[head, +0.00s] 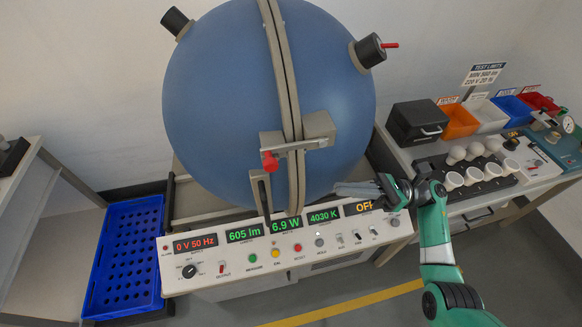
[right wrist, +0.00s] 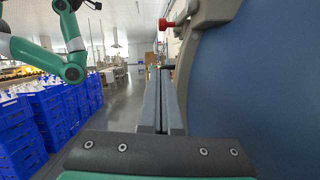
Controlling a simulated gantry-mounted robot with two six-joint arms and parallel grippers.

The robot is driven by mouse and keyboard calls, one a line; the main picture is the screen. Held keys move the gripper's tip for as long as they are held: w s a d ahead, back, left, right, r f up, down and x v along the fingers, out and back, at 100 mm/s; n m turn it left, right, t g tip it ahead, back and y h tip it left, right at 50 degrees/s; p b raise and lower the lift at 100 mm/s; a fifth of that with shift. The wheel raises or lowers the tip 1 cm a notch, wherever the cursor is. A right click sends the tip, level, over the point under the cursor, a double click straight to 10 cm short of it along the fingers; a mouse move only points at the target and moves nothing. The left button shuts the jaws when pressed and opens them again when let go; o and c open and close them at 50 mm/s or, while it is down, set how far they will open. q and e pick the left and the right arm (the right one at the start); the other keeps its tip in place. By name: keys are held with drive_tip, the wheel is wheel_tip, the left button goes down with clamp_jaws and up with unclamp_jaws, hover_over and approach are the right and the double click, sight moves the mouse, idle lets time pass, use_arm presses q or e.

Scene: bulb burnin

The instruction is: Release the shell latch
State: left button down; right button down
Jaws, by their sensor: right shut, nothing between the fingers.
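The large blue sphere (head: 215,90) stands behind the control panel, split by a beige seam flange. The shell latch (head: 300,147) is a metal lever across the seam with a red knob (head: 269,161) at its left end. The red knob also shows in the right wrist view (right wrist: 167,24), ahead of the fingers and slightly right. My right gripper (head: 340,188) is shut and empty, in front of the sphere's lower right, apart from the latch. Its closed fingers (right wrist: 160,95) point forward in the right wrist view. My left gripper is not in view in the head picture.
The control panel (head: 210,275) with lit displays and buttons lies below the sphere. A blue perforated crate (head: 125,255) stands at left. A bench at right holds colored bins (head: 458,121) and several white bulbs (head: 453,180). Stacked blue crates (right wrist: 62,115) stand beyond the aisle.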

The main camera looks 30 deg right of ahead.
drive_tip(key=p+x, duration=0.1)
drive_tip(key=x, duration=0.3)
drive_tip(key=r+p+x, duration=0.1)
drive_tip(key=x, duration=0.3)
drive_tip(key=r+p+x, duration=0.1)
drive_tip(key=x, duration=0.3)
drive_tip(key=shift+d, duration=0.25)
drive_tip(key=shift+w+a+r+p, duration=0.2)
drive_tip(key=shift+r+p, duration=0.1)
drive_tip(key=shift+r, duration=0.15)
drive_tip(key=shift+f+b, duration=0.1)
drive_tip(key=shift+b, duration=0.45)
drive_tip(key=shift+a+r+y, duration=0.1)
drive_tip(key=shift+r+y, duration=0.1)
drive_tip(key=shift+y, duration=0.1)
